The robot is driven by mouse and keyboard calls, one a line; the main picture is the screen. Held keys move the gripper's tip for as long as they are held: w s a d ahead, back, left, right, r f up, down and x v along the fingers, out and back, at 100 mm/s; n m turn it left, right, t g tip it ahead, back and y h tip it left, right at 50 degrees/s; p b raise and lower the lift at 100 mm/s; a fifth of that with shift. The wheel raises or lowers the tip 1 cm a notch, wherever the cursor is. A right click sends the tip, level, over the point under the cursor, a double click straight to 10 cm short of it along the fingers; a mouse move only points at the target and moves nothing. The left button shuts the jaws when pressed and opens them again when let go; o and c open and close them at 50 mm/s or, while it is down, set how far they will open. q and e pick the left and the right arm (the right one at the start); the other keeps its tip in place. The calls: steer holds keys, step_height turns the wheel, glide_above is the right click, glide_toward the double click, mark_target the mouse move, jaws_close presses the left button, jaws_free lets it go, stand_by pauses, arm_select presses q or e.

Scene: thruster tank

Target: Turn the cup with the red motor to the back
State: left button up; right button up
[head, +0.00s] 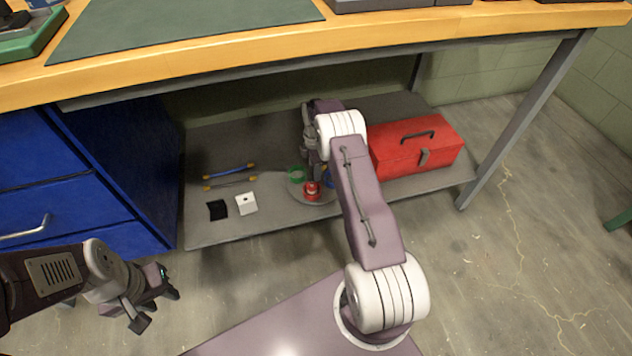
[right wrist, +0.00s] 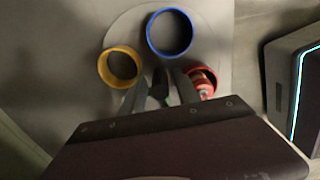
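In the head view, a round grey turntable (head: 301,196) with coloured cups lies on the low shelf. The cup with the red motor (head: 312,189) is at its front edge; it also shows in the right wrist view (right wrist: 203,82). The green cup (head: 297,174) is behind it to the left, the blue cup (head: 329,182) to the right. The yellow cup (right wrist: 120,67) shows only in the right wrist view. My right gripper (right wrist: 160,92) is low over the turntable's middle; its fingertips' gap and any contact are unclear. My left gripper (head: 158,305) is open and empty above the floor.
The shelf (head: 270,229) also holds a red toolbox (head: 415,147) on the right, and two rods (head: 230,176), a black piece (head: 217,210) and a white piece (head: 246,203) on the left. The bench top (head: 390,34) overhangs the shelf. Blue drawers (head: 75,170) stand left.

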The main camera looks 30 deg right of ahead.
jaws_close()
steer(key=shift+n+p, duration=0.4)
steer(key=shift+n, duration=1.3)
steer(key=shift+p, duration=0.35)
steer(key=shift+n+p, duration=0.3)
steer(key=shift+n, duration=1.4)
